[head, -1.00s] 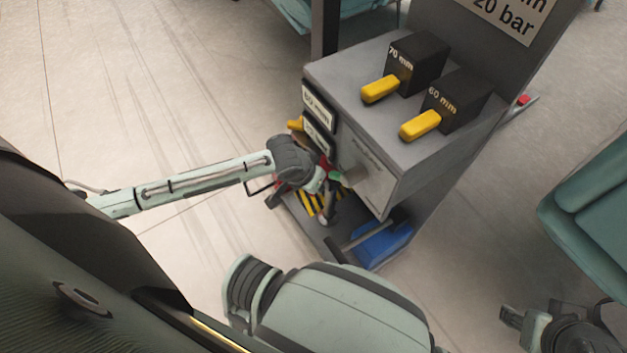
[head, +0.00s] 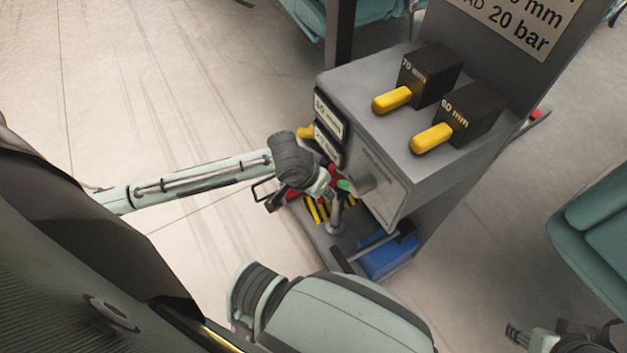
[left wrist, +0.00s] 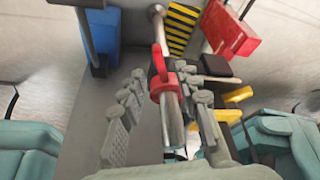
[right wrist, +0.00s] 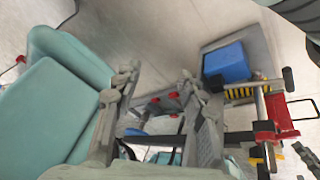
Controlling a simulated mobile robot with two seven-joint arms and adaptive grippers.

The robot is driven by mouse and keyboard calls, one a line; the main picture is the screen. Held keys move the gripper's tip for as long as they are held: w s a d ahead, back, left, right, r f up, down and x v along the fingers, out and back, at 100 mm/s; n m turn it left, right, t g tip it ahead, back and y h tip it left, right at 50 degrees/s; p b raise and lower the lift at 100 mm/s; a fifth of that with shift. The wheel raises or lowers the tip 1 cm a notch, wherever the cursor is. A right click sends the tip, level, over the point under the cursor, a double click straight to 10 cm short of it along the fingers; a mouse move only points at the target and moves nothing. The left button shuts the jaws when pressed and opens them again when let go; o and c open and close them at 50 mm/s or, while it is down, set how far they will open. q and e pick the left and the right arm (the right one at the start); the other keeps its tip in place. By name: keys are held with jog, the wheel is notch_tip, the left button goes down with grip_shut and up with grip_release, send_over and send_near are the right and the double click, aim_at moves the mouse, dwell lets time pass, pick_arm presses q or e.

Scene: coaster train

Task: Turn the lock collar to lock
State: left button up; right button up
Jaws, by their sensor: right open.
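The red collar (left wrist: 160,80), which looks like the lock collar, sits on a metal cylinder (left wrist: 171,118) in the left wrist view. My left gripper (left wrist: 165,112) has its fingers apart on either side of the cylinder, with a visible gap on the left. In the head view my left gripper (head: 328,187) is at the cabinet's front, and its wrist hides most of the collar. My right gripper (right wrist: 160,95) is open and empty, well away from the collar; part of it shows at the lower right of the head view (head: 522,336).
A grey cabinet (head: 372,150) carries two black blocks with yellow handles, marked 70 mm (head: 430,72) and 60 mm (head: 468,108). A blue box (left wrist: 103,35) and a red box (left wrist: 229,30) flank a striped plate (left wrist: 181,28). Teal seats (head: 590,210) stand right. Floor is clear left.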

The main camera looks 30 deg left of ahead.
pick_arm(q)
jog(key=v, duration=0.7)
jog(key=shift+r, duration=0.35)
jog(key=shift+s, duration=0.15)
